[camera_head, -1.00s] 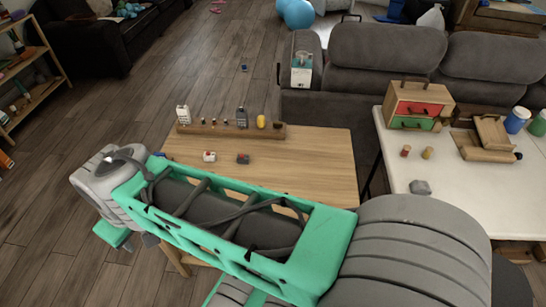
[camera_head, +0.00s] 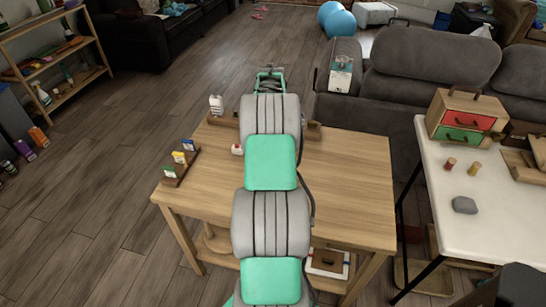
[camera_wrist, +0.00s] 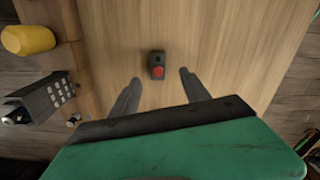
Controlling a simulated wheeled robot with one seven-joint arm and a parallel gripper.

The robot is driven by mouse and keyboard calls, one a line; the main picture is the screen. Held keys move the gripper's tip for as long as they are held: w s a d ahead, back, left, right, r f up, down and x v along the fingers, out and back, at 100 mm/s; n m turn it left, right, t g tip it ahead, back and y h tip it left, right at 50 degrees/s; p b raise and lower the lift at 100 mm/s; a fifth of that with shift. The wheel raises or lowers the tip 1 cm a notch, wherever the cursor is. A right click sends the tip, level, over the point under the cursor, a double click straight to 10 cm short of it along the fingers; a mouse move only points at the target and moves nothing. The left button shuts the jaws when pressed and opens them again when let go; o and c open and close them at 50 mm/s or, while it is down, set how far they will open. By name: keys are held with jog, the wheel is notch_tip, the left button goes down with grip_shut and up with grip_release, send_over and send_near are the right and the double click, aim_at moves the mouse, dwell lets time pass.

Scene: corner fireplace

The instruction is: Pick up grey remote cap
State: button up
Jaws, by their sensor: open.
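The grey remote cap, seemingly the small dark grey block (camera_wrist: 157,65) with a round red button, lies on the wooden table in the wrist view. It sits just above my fingertips in the picture, near the middle of the gap between them. My gripper (camera_wrist: 160,77) is open and empty, its two dark fingers spread wider than the block. The gap in height between fingers and block is hard to tell. In the head view, my arm reaches across the wooden table (camera_head: 350,185) and hides the block and my fingers.
In the wrist view, a dark device with buttons (camera_wrist: 47,97) and a yellow object (camera_wrist: 28,40) stand to the left. In the head view, a white bottle (camera_head: 216,105), a small white-and-red item (camera_head: 237,149) and a holder of small packs (camera_head: 180,162) are left of my arm.

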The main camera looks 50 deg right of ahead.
jog(key=f, duration=0.5)
jog(key=shift+s+d, duration=0.1)
jog(key=shift+d, duration=0.2)
grip_shut()
